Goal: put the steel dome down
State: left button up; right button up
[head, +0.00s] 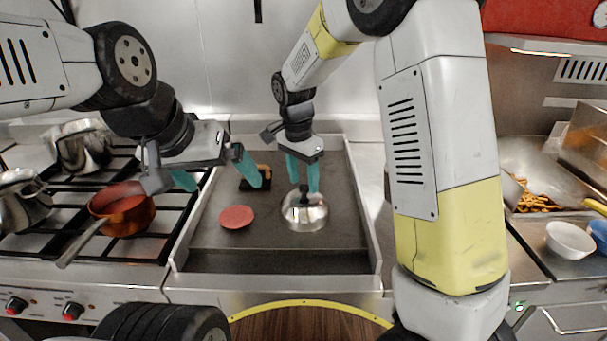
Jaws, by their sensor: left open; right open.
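The steel dome (304,218) is a shiny round cover with a dark knob on top. It sits on the grey griddle (280,240), right of the middle. My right gripper (302,188) is right above the dome, its teal fingers open on either side of the knob's area. I cannot tell whether a finger touches the knob. My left gripper (220,184) is open and empty over the griddle's left edge, left of the dome and apart from it.
A raw red patty (236,217) lies on the griddle left of the dome. A dark press with a tan handle (256,180) stands behind it. A copper pan (124,211) and steel pots are on the left stove. A white bowl (570,240) stands at right.

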notch_tip(320, 180, up, 12)
jog(key=s, duration=0.1)
jog(key=s+d+r+n+t+y, duration=0.2)
jog(key=s+d+r+n+y, duration=0.15)
jog(key=s+d, duration=0.65)
jog(key=s+d+f+n+t, duration=0.1)
jog(key=s+d+n+t, duration=0.2)
jog(key=s, duration=0.8)
jog(key=shift+d+n, duration=0.7)
jog(key=shift+n, duration=0.65)
dwell(3.9)
